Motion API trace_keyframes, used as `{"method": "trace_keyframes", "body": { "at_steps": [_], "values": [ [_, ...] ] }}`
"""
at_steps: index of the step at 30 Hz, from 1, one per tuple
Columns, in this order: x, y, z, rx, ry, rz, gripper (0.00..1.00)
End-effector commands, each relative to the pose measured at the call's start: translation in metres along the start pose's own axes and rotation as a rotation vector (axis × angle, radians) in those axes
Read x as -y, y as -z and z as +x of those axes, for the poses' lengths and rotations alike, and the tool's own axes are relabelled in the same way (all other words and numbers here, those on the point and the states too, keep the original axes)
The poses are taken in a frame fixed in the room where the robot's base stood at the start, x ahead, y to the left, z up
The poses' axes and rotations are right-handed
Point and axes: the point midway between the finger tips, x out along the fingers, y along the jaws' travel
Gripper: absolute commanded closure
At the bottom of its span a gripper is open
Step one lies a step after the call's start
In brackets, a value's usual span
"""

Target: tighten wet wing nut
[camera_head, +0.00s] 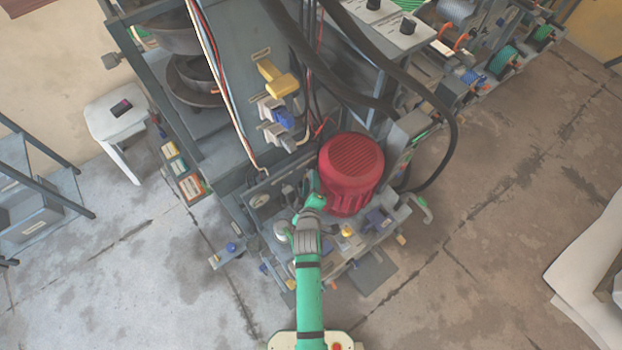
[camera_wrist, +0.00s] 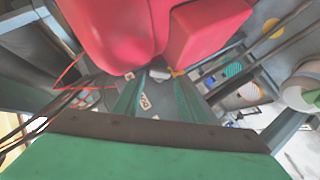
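My gripper (camera_head: 314,186) is by the left side of the red motor (camera_head: 352,172), low on the press. In the wrist view my gripper (camera_wrist: 159,82) shows two green fingers standing apart, with a gap between them. A small pale grey piece (camera_wrist: 160,73) shows near the fingertips, but I cannot tell whether it is the wing nut or whether it lies between the fingers. The red motor (camera_wrist: 120,30) fills the top of the wrist view, close to the fingers. I cannot make out the wing nut or any wetness for certain in either view.
A thick black hose (camera_head: 455,125) loops on the right. A white stool (camera_head: 117,115) stands at left.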

Motion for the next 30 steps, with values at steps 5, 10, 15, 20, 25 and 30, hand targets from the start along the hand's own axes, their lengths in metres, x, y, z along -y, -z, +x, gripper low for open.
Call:
{"method": "trace_keyframes", "body": {
  "at_steps": [5, 10, 15, 20, 25, 30],
  "values": [
    [0.002, -0.001, -0.035, 0.001, 0.003, 0.000, 0.62],
    [0.001, -0.001, -0.061, 0.000, 0.002, 0.000, 0.62],
    [0.001, -0.001, -0.075, 0.001, 0.001, 0.000, 0.62],
    [0.000, -0.001, -0.079, 0.001, 0.001, 0.000, 0.62],
    [0.000, -0.001, -0.079, 0.001, 0.001, 0.001, 0.62],
    [-0.003, 0.004, -0.075, 0.000, 0.001, 0.001, 0.98]
  ]
}}
